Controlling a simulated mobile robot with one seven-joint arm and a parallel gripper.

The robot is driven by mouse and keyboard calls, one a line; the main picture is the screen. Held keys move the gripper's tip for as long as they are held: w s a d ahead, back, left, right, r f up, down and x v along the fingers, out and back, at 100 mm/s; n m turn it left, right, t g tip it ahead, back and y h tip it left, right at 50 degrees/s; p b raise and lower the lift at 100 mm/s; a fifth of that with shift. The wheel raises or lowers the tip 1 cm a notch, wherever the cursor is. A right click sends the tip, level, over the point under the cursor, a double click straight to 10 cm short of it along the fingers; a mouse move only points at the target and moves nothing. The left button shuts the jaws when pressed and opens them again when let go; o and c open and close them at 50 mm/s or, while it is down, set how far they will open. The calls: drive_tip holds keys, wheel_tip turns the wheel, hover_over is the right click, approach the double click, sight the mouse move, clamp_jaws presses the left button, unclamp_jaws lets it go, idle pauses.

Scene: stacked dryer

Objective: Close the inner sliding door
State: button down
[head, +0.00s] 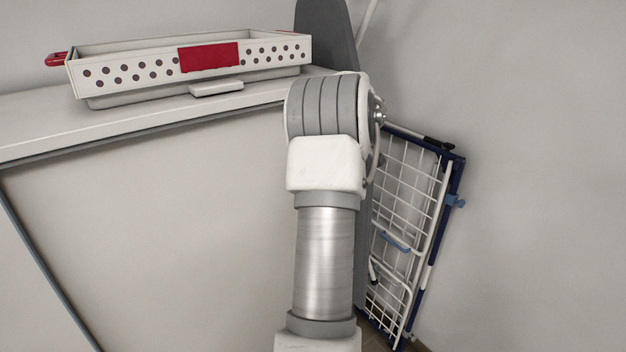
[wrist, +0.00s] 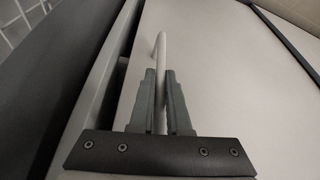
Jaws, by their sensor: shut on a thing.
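In the wrist view my gripper (wrist: 160,74) is shut on a thin, pale upright handle (wrist: 161,45), whose curved top shows beyond the fingertips. The handle stands against a broad pale panel (wrist: 215,70), which seems to be the sliding door. A grey edge strip with a dark gap runs along the panel's left side. In the head view a large pale panel (head: 170,230) lies under a white top; I cannot tell whether it is the same panel. My gripper and the handle are hidden behind my arm there.
A white perforated tray (head: 120,75) with a red patch sits on the white top (head: 40,125). A folded wire drying rack (head: 405,205) leans by the wall at right, behind my arm. A dark grey board (head: 325,30) stands behind. The wall at far right is bare.

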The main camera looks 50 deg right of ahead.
drive_tip(key=shift+s+d, duration=0.2)
drive_tip(key=shift+d, duration=0.45)
drive_tip(key=shift+s+d, duration=0.2)
drive_tip(key=shift+d, duration=0.4)
drive_tip(key=shift+r, duration=0.1)
drive_tip(key=c, duration=0.9)
unclamp_jaws()
drive_tip(key=shift+d, duration=0.1)
drive_tip(key=p+v, duration=0.4)
drive_tip(key=v, duration=1.3)
drive_tip(key=shift+s+r+p, duration=0.1)
drive_tip(key=shift+r+p, duration=0.05)
drive_tip(key=shift+p, duration=0.2)
